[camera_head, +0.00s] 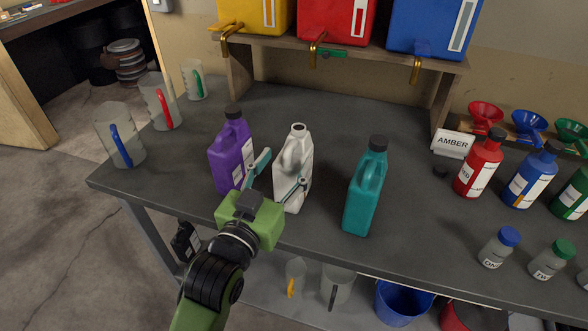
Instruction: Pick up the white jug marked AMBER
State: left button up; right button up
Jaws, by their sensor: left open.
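The white jug (301,160) stands upright and uncapped near the front edge of the dark workbench, between a purple jug (232,152) and a teal jug (364,190). I cannot read any marking on it. My left gripper (276,178) is open, in front of the white jug. One finger is at the gap between the purple and white jugs, the other overlaps the white jug's lower front; I cannot tell whether either touches. A white card reading AMBER (453,143) stands farther right on the bench. My right gripper is not in view.
Red (478,168) and blue (528,178) bottles and small capped bottles (498,246) stand at the right. Measuring jugs (119,137) stand at the left. A shelf with taps (350,45) and coloured tanks is behind. The bench behind the jugs is clear.

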aim_at(294, 140)
pick_arm(q)
jog(key=shift+x, duration=1)
jog(key=x, duration=0.1)
jog(key=p+x, duration=0.1)
jog(key=x, duration=0.2)
jog(key=shift+w+a+p, duration=0.25)
jog(key=shift+w+p, duration=0.05)
jog(key=shift+w+d, duration=0.2)
jog(key=shift+w, duration=0.25)
grip_shut()
